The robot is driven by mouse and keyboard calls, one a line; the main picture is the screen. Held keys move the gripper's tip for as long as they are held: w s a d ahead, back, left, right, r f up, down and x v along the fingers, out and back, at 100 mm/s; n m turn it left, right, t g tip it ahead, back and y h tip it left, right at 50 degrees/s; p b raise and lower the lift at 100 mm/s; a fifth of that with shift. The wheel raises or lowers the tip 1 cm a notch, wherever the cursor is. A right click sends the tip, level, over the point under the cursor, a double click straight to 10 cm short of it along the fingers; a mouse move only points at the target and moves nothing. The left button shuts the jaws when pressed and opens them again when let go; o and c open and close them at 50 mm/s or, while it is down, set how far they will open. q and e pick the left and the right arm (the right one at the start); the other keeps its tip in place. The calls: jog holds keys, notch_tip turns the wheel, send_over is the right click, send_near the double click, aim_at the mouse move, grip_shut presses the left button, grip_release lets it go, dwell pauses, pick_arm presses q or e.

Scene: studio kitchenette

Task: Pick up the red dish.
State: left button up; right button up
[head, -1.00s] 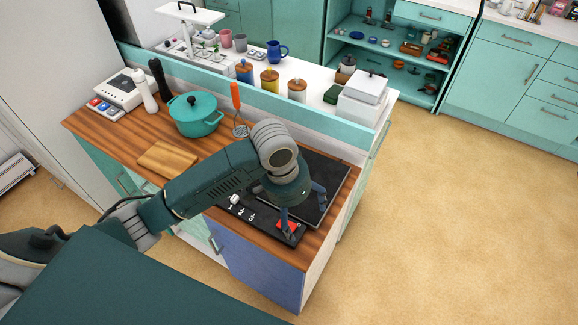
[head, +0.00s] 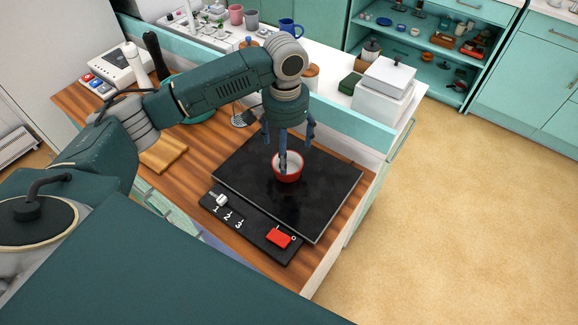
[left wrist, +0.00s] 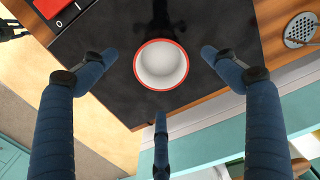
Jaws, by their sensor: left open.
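The red dish (head: 288,174) is a small round bowl with a red outside and a pale inside. It stands upright on the black cooktop (head: 235,170). My left gripper (head: 288,147) is open above it, fingers pointing down. In the left wrist view the red dish (left wrist: 161,64) sits between the spread fingers of the left gripper (left wrist: 159,76). The fingers look apart from its rim, and nothing is held. In the head view one finger hides part of the dish's far side. My right gripper is not in view.
A black control strip (head: 228,222) with a red switch (head: 278,238) runs along the cooktop's near side. A wooden board (head: 163,154) lies left, near a teal pot (head: 190,112) partly hidden by my arm. A low ledge (head: 345,130) stands behind. The cooktop around the dish is clear.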

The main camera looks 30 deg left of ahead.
aim_at(288, 171)
pick_arm(q)
notch_tip(288, 171, down, 2)
jog(key=shift+w+f, duration=0.2)
jog(key=shift+f, duration=0.15)
notch_tip(288, 171, down, 4)
jog(key=shift+d+r+p, duration=0.1)
jog(key=shift+r+p, duration=0.15)
jog(key=shift+p, duration=0.55)
jog(key=shift+f, duration=0.65)
jog(key=shift+w, duration=0.1)
jog(key=shift+c, duration=1.2)
jog(key=c, duration=0.9)
jog(key=shift+c, duration=1.2)
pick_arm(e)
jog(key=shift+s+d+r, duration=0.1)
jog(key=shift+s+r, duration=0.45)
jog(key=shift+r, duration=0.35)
